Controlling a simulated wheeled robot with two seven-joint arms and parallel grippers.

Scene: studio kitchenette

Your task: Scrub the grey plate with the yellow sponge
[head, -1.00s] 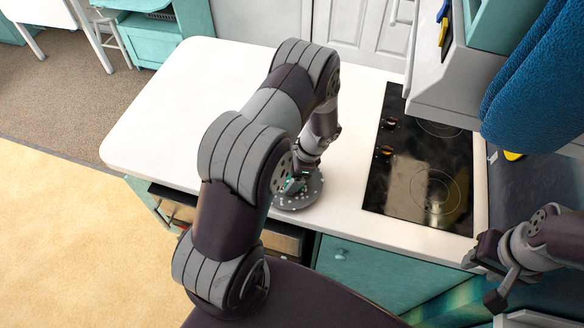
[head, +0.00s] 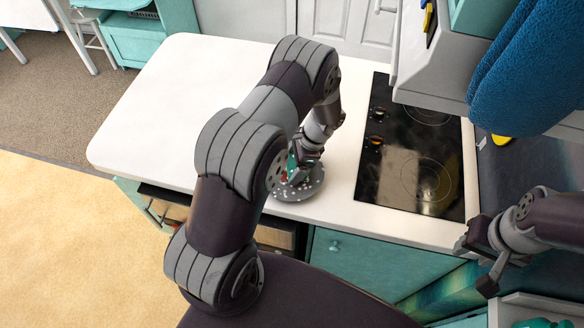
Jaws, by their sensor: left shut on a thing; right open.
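The grey plate (head: 305,191) lies near the front edge of the white counter, left of the hob, with pale specks on it. My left gripper (head: 295,174) reaches down over the plate. It is shut on a small, mostly hidden thing, of which only a teal-green bit shows. I cannot tell whether this is the yellow sponge or whether it touches the plate. A small yellow thing (head: 502,140) shows at the right, under the blue towel; I cannot tell what it is. My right gripper (head: 474,262) is open and empty at the lower right, off the counter.
The white counter (head: 190,110) is bare to the left of the plate. A black hob (head: 415,150) lies to the right. A blue towel (head: 530,75) hangs at the upper right beside a white cupboard. Teal cabinet fronts (head: 375,265) stand below the counter.

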